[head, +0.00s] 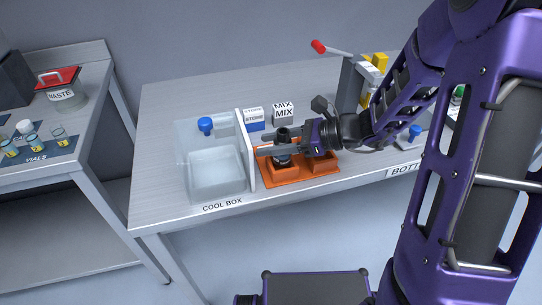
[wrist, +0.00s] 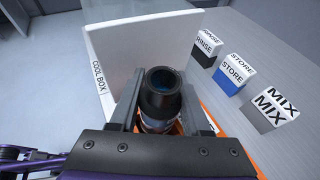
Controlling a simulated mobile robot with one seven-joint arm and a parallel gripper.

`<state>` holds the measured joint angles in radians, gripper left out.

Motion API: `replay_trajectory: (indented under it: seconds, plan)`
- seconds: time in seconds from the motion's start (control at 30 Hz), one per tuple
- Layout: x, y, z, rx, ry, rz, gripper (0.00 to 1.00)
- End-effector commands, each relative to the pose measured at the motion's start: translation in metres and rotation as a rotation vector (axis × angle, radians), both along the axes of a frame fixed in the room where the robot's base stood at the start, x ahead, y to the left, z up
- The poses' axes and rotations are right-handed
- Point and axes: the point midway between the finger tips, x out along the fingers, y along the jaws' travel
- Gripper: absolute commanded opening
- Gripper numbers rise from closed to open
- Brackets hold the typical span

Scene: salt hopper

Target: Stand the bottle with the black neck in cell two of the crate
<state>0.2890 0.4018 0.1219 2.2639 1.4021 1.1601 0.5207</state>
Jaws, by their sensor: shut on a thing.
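The bottle with the black neck (head: 283,134) is upright between the fingers of my gripper (head: 264,145), which is shut on it. The orange crate (head: 284,181) is under and around the bottle in the head view, with open cells toward the front and right. I see no cell numbers.
The cool box (head: 216,185) stands left of the crate, with a tall white wall (head: 246,150) close beside my fingers. Behind are the STORE block (head: 253,119) and MIX block (head: 283,114). A blue-capped bottle (head: 205,126) is at the cool box; a red-handled lever (head: 319,47) stands behind.

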Motion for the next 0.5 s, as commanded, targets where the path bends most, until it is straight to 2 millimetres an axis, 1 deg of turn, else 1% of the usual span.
replay_trajectory:
  seconds: [0.1, 0.2, 0.27, 0.5]
  plan:
    - [-0.001, 0.000, -0.019, 0.001, 0.004, 0.000, 0.00]
    - [0.000, 0.000, -0.033, 0.001, 0.004, 0.000, 0.00]
    - [0.000, 0.000, -0.035, 0.002, 0.003, 0.000, 0.00]
    - [0.000, 0.000, -0.035, 0.000, 0.002, -0.001, 0.00]
